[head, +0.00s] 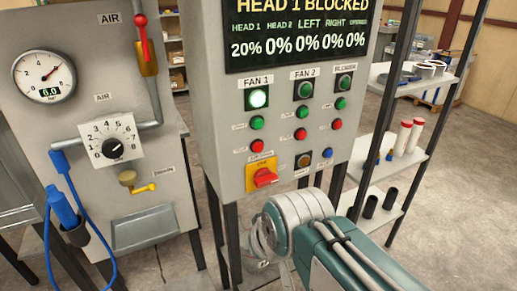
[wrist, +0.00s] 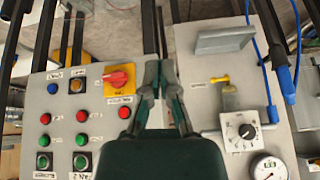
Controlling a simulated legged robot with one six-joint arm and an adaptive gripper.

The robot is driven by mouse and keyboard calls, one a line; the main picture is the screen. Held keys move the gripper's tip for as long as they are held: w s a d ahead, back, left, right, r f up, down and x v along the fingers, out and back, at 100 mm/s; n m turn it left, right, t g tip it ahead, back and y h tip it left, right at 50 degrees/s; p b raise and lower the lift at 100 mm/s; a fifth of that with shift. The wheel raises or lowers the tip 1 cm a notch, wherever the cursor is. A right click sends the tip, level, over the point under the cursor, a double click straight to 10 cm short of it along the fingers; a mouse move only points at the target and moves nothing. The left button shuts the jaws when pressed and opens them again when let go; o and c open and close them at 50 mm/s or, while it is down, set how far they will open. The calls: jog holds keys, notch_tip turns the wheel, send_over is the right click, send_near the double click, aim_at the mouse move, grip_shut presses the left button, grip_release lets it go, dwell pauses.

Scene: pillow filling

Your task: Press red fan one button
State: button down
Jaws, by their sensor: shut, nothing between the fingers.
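The control panel (head: 222,120) fills the middle of the head view. Its FAN 1 column has a lit green lamp (head: 258,98), a green button (head: 256,122) and the red fan one button (head: 256,146). In the wrist view, which is upside down, this red button (wrist: 124,112) shows just left of my gripper. My gripper (wrist: 160,66) is shut and empty, with its tips beside the yellow-backed red rotary switch (wrist: 118,79), towards the panel's edge. The FAN 1 lamp is hidden behind my gripper body there. In the head view my arm covers the fingers.
The red rotary switch also shows below the buttons in the head view (head: 265,178). FAN 2 and BLOWER buttons sit alongside. The display (head: 297,35) reads HEAD 1 BLOCKED. An air panel (head: 75,110) with gauge and blue hose stands left; a shelf (head: 385,160) stands right.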

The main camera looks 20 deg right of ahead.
aim_at(258, 147)
jog(key=w+d+m+t+h, duration=0.1)
jog(key=w+d+m, duration=0.6)
jog(key=w+d, duration=0.7)
jog(key=w+t, duration=0.1)
jog(key=w, duration=0.2)
jog(key=shift+w+d+r+m+t, duration=0.2)
jog(key=shift+d+m+t, duration=0.1)
jog(key=shift+d+t, duration=0.1)
jog(key=shift+a, duration=0.15)
jog(key=shift+w+a, duration=0.1)
jog(key=w, duration=0.8)
jog(key=shift+w, duration=0.35)
